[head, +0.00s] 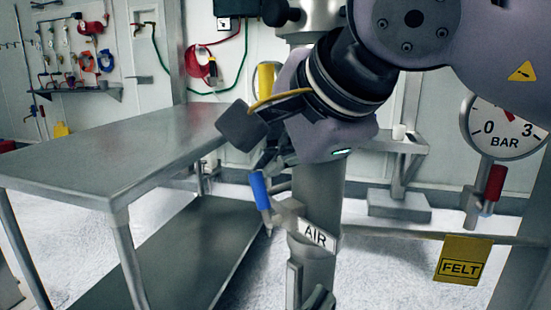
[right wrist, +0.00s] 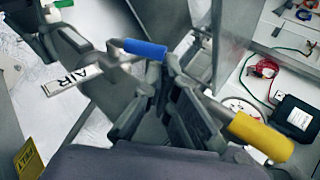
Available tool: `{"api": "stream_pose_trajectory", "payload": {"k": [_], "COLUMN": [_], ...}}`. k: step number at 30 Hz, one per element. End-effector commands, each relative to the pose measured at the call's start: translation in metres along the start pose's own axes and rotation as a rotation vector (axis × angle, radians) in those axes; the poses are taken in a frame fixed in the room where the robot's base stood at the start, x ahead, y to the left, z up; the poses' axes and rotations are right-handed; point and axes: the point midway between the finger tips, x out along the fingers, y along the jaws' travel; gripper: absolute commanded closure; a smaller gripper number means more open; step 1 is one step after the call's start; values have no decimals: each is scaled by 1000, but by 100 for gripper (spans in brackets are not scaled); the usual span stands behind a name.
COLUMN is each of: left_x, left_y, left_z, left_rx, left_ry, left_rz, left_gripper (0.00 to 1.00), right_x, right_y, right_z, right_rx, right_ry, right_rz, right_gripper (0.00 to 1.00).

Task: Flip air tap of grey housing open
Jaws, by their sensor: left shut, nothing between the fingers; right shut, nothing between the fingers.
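The air tap has a blue handle (head: 260,190) and sits on the left side of a grey vertical pipe-like housing (head: 318,205), by a white AIR tag (head: 315,236). The handle stands nearly upright, tilted a little left at its top. My right gripper (head: 266,162) is shut and empty, just above the handle's top end. In the right wrist view the blue handle (right wrist: 145,48) lies right by the fingertips (right wrist: 168,72); I cannot tell whether they touch. Only a dark tip of my left gripper (head: 318,298) shows at the bottom edge, shut and empty.
A steel table (head: 110,150) stands on the left. A pressure gauge (head: 503,128) with a red handle (head: 495,182) below it and a yellow FELT tag (head: 460,260) are at right. A yellow handle (right wrist: 262,135) is close to my right gripper in the wrist view.

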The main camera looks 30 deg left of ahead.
Motion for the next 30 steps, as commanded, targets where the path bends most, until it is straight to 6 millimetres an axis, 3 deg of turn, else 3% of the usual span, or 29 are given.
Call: {"api": "stream_pose_trajectory", "payload": {"k": [12, 16, 30], "left_x": [1, 1, 1], "left_y": [-1, -1, -1], "left_z": [1, 1, 2], "left_rx": [4, 4, 2], "left_ry": [-11, -10, -11], "left_rz": [1, 1, 0], "left_gripper": [100, 100, 100], "right_x": [-1, -10, -101], "right_y": [0, -1, -1], "right_z": [0, 0, -1], "right_rx": [0, 0, 1], "right_ry": [0, 0, 2], "right_rz": [0, -2, -3], "right_gripper": [100, 100, 100]}}
